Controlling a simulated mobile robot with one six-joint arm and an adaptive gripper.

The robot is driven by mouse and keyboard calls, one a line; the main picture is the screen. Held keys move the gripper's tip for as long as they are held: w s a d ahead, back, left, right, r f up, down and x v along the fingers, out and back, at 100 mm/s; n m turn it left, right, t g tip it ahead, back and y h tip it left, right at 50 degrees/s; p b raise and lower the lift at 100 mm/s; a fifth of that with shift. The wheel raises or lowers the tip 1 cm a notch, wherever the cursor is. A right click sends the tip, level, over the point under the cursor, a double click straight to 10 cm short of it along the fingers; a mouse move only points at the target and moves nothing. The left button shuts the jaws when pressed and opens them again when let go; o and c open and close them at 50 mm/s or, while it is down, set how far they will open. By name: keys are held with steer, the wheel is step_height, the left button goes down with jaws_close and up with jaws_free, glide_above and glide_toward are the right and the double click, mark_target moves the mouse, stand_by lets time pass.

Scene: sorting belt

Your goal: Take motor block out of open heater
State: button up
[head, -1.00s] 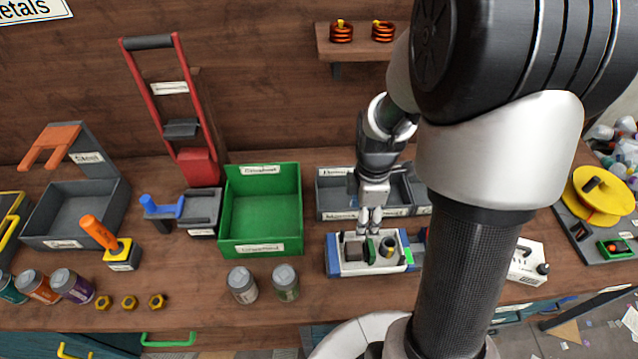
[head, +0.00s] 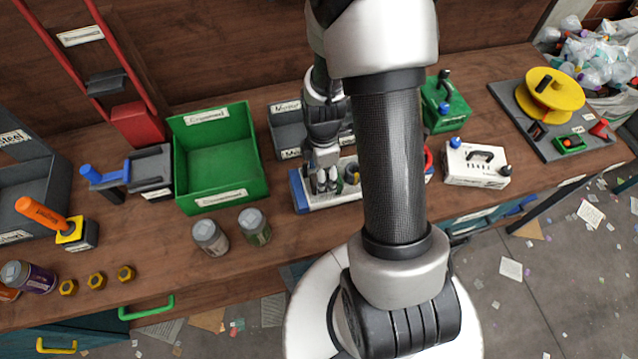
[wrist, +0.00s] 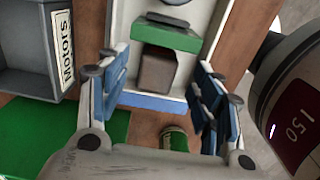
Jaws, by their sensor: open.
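The open heater (head: 300,190) is a shallow white box with blue ends, on the bench right of the green bin; the wrist view also shows its blue end (wrist: 150,102). In the wrist view a brown-grey block (wrist: 156,73), which looks like the motor block, sits inside it. A green board (wrist: 165,36) stands just beyond the block, with a round dark part (wrist: 172,3) past it. My gripper (head: 326,184) is over the heater and hides much of its inside. In the wrist view my gripper (wrist: 160,88) is open and empty, its fingers either side of the block's line.
A grey bin labelled Motors (wrist: 62,45) stands behind the heater. The green bin (head: 218,160) is to its left, with two cans (head: 210,237) in front. A white box with a handle (head: 476,164) and a green one (head: 446,103) stand to the right.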

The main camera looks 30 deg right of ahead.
step_height(320, 180, down, 4)
steer(key=shift+w+b, duration=0.15)
steer(key=shift+b, duration=0.55)
steer(key=shift+r, duration=0.1)
steer(key=shift+c, duration=0.2)
steer(key=c, duration=1.3)
